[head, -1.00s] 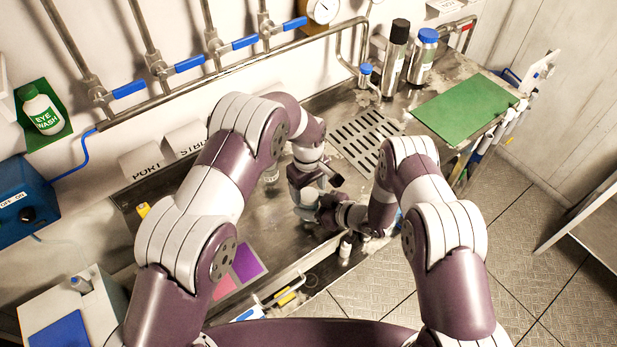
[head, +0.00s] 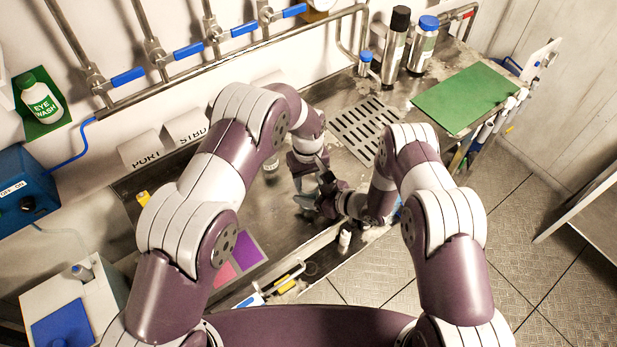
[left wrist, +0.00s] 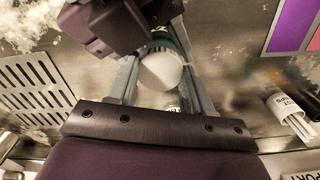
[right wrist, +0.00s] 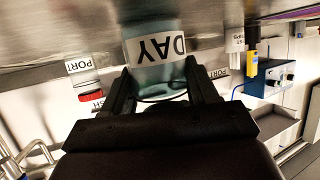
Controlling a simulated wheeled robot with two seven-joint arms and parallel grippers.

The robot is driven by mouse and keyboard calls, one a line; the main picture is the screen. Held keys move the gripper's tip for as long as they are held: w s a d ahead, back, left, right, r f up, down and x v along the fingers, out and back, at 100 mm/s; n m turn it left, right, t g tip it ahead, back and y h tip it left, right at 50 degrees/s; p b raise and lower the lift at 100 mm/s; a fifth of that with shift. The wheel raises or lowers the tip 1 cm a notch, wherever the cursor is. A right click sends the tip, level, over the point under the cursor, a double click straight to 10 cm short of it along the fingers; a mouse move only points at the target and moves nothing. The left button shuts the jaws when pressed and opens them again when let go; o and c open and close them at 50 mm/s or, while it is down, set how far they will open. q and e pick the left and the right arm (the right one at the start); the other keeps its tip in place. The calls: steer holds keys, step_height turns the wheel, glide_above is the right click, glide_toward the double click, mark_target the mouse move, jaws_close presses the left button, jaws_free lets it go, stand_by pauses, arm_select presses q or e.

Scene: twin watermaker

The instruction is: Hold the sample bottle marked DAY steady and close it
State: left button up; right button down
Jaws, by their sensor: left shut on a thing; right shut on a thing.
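The DAY sample bottle (right wrist: 155,50) is a clear bluish bottle with a white label, inverted in the right wrist view. My right gripper (right wrist: 160,85) is shut on its body from the side. In the left wrist view a pale round cap (left wrist: 160,70) with a teal edge sits between the fingers of my left gripper (left wrist: 155,60), which is shut on it from above. In the head view my left gripper (head: 308,168) is directly over the bottle (head: 307,186) and my right gripper (head: 328,198) is beside it. The seam between cap and bottle is hidden.
A drain grate (head: 365,128) and green mat (head: 465,100) lie to the right on the bench. Tall bottles (head: 396,50) stand at the back. A small white bottle (head: 345,238) stands near the front edge. A red-capped container (right wrist: 90,93) shows behind the DAY bottle.

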arm_select(q)
steer(key=o, duration=1.2)
steer(key=shift+c, duration=0.2)
steer(key=shift+r, duration=2.3)
steer(key=shift+c, duration=0.2)
step_height(320, 180, up, 4)
steer(key=n, duration=0.3)
steer(key=shift+f, duration=4.3)
